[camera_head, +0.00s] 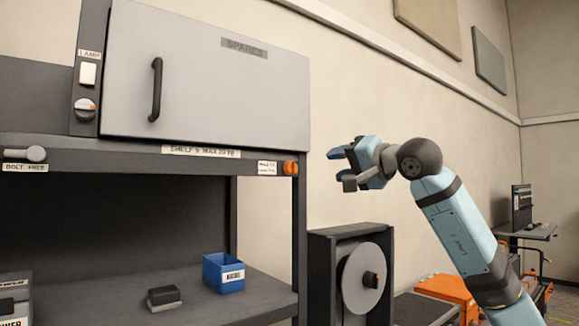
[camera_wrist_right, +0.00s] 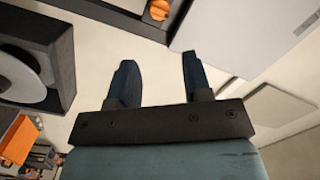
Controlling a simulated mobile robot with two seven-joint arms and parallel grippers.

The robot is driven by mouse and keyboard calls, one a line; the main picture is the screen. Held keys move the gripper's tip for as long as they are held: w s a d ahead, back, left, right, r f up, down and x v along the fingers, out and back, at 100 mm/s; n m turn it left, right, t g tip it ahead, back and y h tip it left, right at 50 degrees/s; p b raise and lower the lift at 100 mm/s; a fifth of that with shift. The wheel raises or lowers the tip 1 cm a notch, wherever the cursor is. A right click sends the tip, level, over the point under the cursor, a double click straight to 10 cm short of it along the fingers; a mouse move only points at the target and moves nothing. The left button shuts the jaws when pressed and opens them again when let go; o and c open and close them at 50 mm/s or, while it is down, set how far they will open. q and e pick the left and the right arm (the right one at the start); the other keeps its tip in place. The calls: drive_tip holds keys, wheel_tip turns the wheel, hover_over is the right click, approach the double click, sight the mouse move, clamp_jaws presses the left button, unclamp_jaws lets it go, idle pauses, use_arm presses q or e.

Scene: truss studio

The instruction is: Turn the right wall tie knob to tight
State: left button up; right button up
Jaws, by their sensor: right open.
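An orange knob (camera_head: 290,168) sits at the right end of the dark shelf front rail, beside a small white label (camera_head: 268,168) whose text is too small to read surely. I take it to be the right wall tie knob. In the right wrist view the orange knob (camera_wrist_right: 158,9) shows at the top edge, beyond the fingertips. My right gripper (camera_head: 341,167) is to the right of the knob, apart from it. Its two fingers (camera_wrist_right: 157,68) are spread with nothing between them. My left gripper is not in view.
A grey cabinet (camera_head: 210,90) marked SPARES stands on the shelf unit. Below are a blue bin (camera_head: 223,272) and a dark block (camera_head: 164,298). A reel in a dark frame (camera_head: 323,270) stands below my right gripper. The wall behind the gripper is bare.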

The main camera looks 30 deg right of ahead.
sight(297, 167)
drive_tip(key=w+p, duration=0.1)
drive_tip(key=w, duration=0.3)
drive_tip(key=w+a+p, duration=0.1)
drive_tip(key=w, duration=0.3)
drive_tip(key=w+a, duration=0.1)
drive_tip(key=w, duration=0.4)
drive_tip(key=shift+a+p, duration=0.25)
drive_tip(key=shift+p, duration=0.15)
drive_tip(key=shift+w+f, duration=0.1)
drive_tip(key=c, duration=0.6)
